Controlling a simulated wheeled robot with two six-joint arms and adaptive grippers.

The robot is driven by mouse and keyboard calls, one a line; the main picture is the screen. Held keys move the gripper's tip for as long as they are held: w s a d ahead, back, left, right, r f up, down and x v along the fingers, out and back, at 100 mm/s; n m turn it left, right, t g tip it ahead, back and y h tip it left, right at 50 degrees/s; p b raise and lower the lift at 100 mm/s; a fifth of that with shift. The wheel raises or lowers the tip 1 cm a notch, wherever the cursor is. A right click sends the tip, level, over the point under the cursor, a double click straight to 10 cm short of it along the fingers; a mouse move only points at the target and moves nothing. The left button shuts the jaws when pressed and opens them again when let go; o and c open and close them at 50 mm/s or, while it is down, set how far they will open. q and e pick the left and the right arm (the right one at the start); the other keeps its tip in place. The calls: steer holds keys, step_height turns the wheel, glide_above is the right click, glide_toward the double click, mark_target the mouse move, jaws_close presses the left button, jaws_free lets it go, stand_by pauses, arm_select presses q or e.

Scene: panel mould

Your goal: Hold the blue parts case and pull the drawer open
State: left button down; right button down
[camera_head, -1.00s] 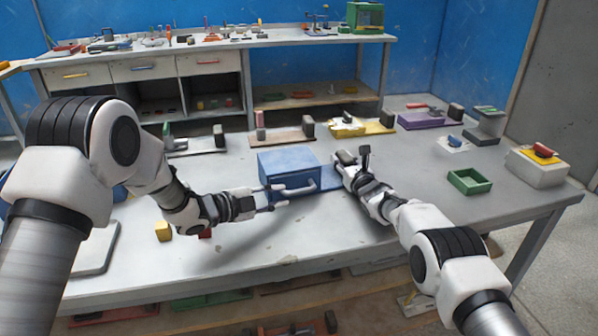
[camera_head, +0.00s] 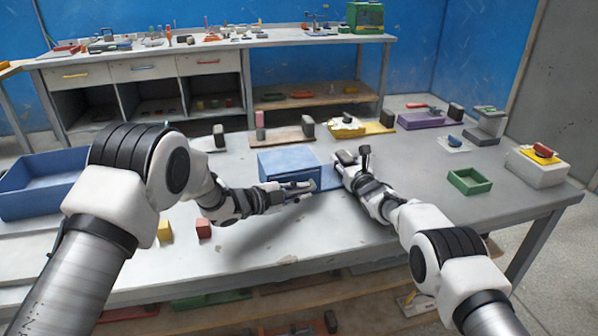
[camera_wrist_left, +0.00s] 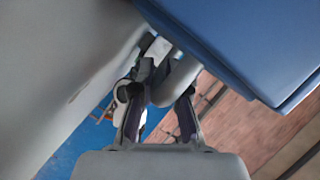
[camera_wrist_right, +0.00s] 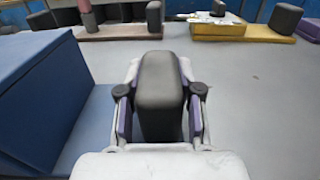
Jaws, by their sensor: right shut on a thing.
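The blue parts case (camera_head: 288,163) sits on a blue base plate (camera_head: 329,178) in the middle of the table. Its light grey drawer handle (camera_wrist_left: 180,78) shows between the fingers of my left gripper (camera_wrist_left: 158,98). Those fingers stand apart, with a gap beside the handle. In the head view, my left gripper (camera_head: 303,189) is at the case's front and largely covers the handle. My right gripper (camera_wrist_right: 160,105) is shut on a dark upright post (camera_wrist_right: 160,85) on the plate, right of the case. The drawer looks closed, but its front is partly hidden.
A blue bin (camera_head: 40,190) is at far left. The table's front edge is clear.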

arm_select(q)
steer(key=s+d, duration=0.1)
steer(key=s, duration=0.1)
steer(key=s+d, duration=0.1)
steer(key=s, duration=0.2)
steer(key=s+d, duration=0.1)
steer(key=s, duration=0.2)
steer(key=shift+s+d, duration=0.15)
steer(key=shift+d, duration=0.1)
steer(key=c, duration=1.4)
jaws_free()
steer(key=shift+a, duration=0.1)
steer(key=shift+c, duration=0.2)
steer(key=v, duration=1.2)
steer(key=shift+f, duration=0.1)
